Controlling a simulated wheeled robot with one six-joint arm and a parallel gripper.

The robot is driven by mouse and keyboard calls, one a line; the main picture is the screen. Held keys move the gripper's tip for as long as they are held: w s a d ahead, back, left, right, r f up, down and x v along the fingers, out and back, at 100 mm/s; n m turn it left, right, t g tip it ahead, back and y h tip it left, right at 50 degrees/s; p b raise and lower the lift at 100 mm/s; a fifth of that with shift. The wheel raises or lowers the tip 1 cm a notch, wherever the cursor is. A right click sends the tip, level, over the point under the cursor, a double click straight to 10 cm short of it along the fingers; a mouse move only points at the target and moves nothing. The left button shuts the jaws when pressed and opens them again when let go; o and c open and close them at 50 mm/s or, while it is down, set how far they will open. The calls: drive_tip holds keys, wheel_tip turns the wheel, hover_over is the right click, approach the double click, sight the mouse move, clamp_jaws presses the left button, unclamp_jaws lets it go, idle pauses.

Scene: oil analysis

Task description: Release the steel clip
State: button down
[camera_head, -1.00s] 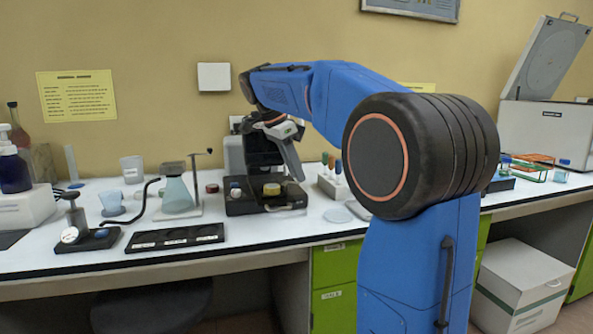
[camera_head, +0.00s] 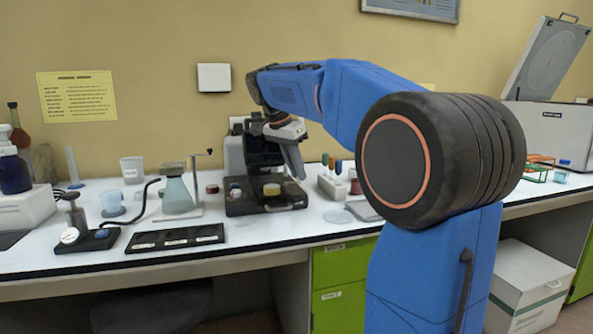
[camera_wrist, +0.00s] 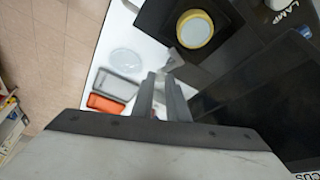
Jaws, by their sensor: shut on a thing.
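In the wrist view my gripper (camera_wrist: 168,85) has its two fingers close together. A small grey metal piece, which looks like the steel clip (camera_wrist: 186,58), is at the fingertips, over the edge of the black stage. Its far end lies near a yellow-ringed round dish (camera_wrist: 195,29). In the head view my gripper (camera_head: 296,164) points down at the right side of the black microscope-like instrument (camera_head: 262,157). The yellow-ringed dish (camera_head: 271,189) sits on its base. The clip is too small to make out in the head view.
A clear round dish (camera_wrist: 126,62), a grey block (camera_wrist: 116,84) and an orange block (camera_wrist: 105,104) lie beside the stage. A rack of coloured-top tubes (camera_head: 333,184) stands right of the instrument. A flask (camera_head: 176,193) and a black tray (camera_head: 175,238) are to its left.

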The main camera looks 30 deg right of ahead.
drive_tip(key=c, duration=1.7)
unclamp_jaws()
drive_tip(key=shift+c, duration=0.2)
drive_tip(key=shift+r, duration=0.1)
drive_tip(key=v, duration=1.7)
drive_tip(key=s+a+f+n+t+y, duration=0.1)
drive_tip(key=s+a+f+n, duration=0.2)
drive_tip(key=s+f, duration=0.6)
drive_tip(key=s+a+f+n+t+y, duration=0.1)
drive_tip(key=s+f+n, duration=0.6)
drive_tip(key=f, duration=1.1)
drive_tip(key=s+a+f+n+t+y, duration=0.2)
drive_tip(key=s+a+f+n, duration=0.3)
drive_tip(key=s+f, duration=0.8)
drive_tip(key=shift+a+f+n+y, duration=0.25)
drive_tip(key=shift+f+n, duration=0.25)
drive_tip(key=shift+f, duration=0.3)
